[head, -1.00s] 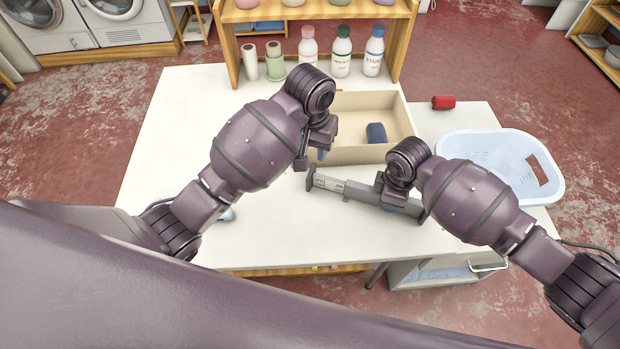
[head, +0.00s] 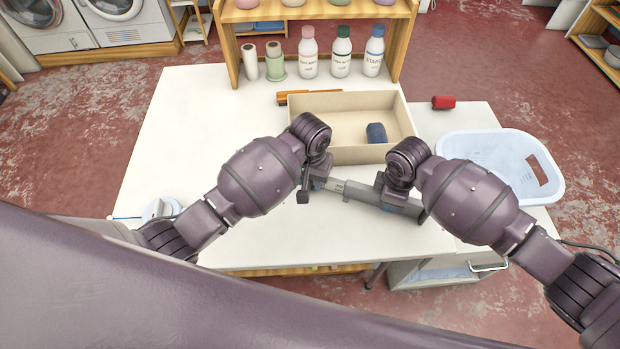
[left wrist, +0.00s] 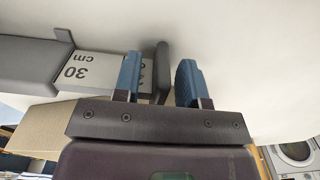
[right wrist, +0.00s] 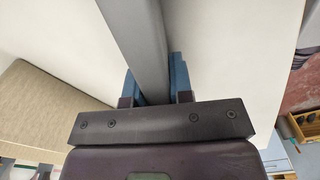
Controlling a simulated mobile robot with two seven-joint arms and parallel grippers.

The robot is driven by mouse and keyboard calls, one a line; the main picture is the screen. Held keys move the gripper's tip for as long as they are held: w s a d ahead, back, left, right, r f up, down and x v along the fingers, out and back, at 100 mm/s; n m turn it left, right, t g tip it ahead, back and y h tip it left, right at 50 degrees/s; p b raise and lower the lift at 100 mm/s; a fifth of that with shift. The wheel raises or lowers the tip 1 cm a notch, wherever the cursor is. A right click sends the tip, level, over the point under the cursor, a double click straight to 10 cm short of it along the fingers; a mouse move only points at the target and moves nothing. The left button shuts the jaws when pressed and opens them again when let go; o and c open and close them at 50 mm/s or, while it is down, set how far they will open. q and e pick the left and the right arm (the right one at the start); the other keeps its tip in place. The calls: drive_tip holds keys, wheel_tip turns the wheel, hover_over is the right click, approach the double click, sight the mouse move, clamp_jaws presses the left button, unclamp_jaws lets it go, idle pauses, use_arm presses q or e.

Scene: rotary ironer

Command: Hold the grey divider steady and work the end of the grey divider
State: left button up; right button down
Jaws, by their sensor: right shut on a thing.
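The grey divider (head: 362,193) lies slantwise just in front of the beige box on the white table. My right gripper (head: 388,204) is shut on its grey bar, which also runs between the blue fingers in the right wrist view (right wrist: 143,45). My left gripper (head: 311,190) is at the divider's left end. In the left wrist view its blue fingers (left wrist: 159,82) are apart, with the upright end plate (left wrist: 161,66) between them and a gap to the right finger. A pale scale marked 30 cm (left wrist: 90,68) shows beside the plate. The left arm partly hides this end in the head view.
The beige box (head: 350,154) holds a dark blue roll (head: 376,133). An orange-brown object (head: 295,97) lies behind it. A pale blue basket (head: 500,160) and a red roll (head: 443,102) are at right. The table's left part is largely clear.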

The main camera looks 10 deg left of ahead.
sight(326, 192)
use_arm(q)
drive_tip(key=shift+f, duration=0.3)
drive_tip(key=shift+c, duration=0.3)
clamp_jaws()
drive_tip(key=d, duration=0.4)
drive_tip(key=shift+s+d, duration=0.15)
drive_tip(key=shift+d, duration=0.05)
drive_tip(key=shift+a, duration=0.1)
drive_tip(key=shift+o, duration=0.3)
unclamp_jaws()
